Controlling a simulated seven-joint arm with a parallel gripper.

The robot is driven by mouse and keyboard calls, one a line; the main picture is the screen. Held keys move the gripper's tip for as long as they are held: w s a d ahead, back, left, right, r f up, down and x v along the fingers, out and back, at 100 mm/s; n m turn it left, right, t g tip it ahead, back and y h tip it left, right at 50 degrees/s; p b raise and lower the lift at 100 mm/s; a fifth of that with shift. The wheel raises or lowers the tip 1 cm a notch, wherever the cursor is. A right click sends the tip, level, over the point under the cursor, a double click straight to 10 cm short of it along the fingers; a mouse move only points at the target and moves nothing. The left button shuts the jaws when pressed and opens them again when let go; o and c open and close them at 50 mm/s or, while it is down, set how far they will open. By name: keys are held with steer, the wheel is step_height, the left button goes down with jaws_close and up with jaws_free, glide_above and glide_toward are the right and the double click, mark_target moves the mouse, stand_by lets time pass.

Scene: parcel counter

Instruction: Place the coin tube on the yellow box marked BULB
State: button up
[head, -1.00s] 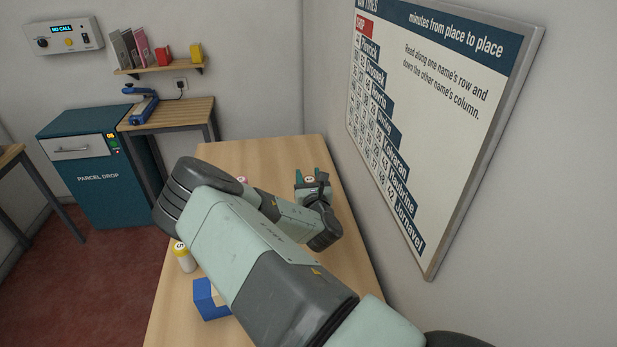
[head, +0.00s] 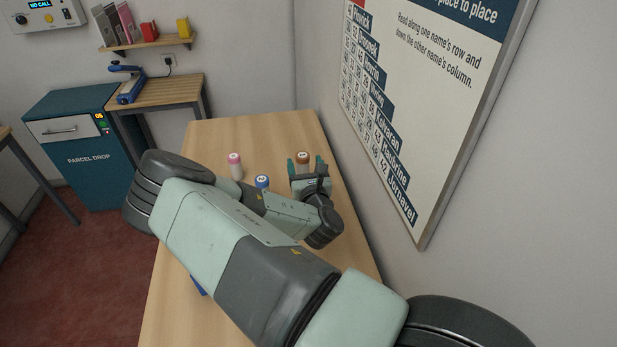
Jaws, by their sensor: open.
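Tubes with coloured caps stand upright on the wooden counter (head: 215,134): a brown-capped tube (head: 302,158), a pink-capped tube (head: 235,166) and a blue-capped tube (head: 262,182) partly hidden by my arm. I cannot tell from the picture which is the coin tube. My gripper (head: 305,167) is open, with its two teal fingers apart on either side of the brown-capped tube's lower part in this view. Whether they touch it is not clear.
My arm covers much of the counter's middle. A blue box (head: 198,286) shows only as a sliver beside it. The wall with a large board (head: 440,90) runs close along the right. The counter's far end is clear.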

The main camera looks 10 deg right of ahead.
steer(key=s, duration=0.5)
steer(key=s+a+r+m+g+y, duration=0.1)
steer(key=s+r+m+g, duration=0.6)
steer(key=r+m, duration=0.8)
steer(key=s+a+r+m+g, duration=0.1)
steer(key=s+r+m+g, duration=0.3)
steer(key=s+r+m, duration=0.7)
steer(key=s+d+r+m, duration=0.1)
steer(key=s+r+m, duration=0.2)
steer(key=s, duration=0.3)
steer(key=s+d+r+m+g+h, duration=0.1)
steer(key=s+r+m, duration=0.3)
steer(key=s+m, duration=0.2)
steer(key=shift+s+r+m, duration=0.15)
steer(key=shift+s+m, duration=0.05)
steer(key=shift+m, duration=0.1)
